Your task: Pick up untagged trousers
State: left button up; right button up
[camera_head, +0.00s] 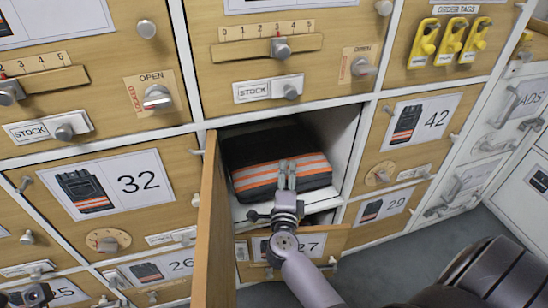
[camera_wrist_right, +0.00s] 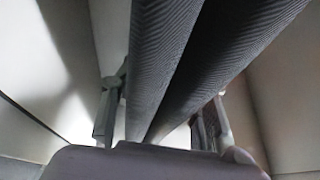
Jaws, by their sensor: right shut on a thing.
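Folded dark trousers (camera_head: 265,150) with orange and pale bands lie in the open compartment between the 32 and 42 doors in the head view. I see no tag on the part that shows. My right gripper (camera_head: 287,177) reaches in from the front and is shut on the front edge of the trousers. In the right wrist view, the dark ribbed cloth (camera_wrist_right: 185,60) fills the space between the fingers of the right gripper (camera_wrist_right: 155,122). The back of the trousers is in shadow.
The open wooden door (camera_head: 213,235) stands just left of my right gripper. The white compartment floor (camera_head: 250,211) shows below the trousers. Closed numbered doors surround the opening, with knobs and latches sticking out. Yellow order tags (camera_head: 450,40) hang at upper right.

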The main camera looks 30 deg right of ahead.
grip_shut()
jog(key=shift+r, duration=0.1)
dwell(0.3)
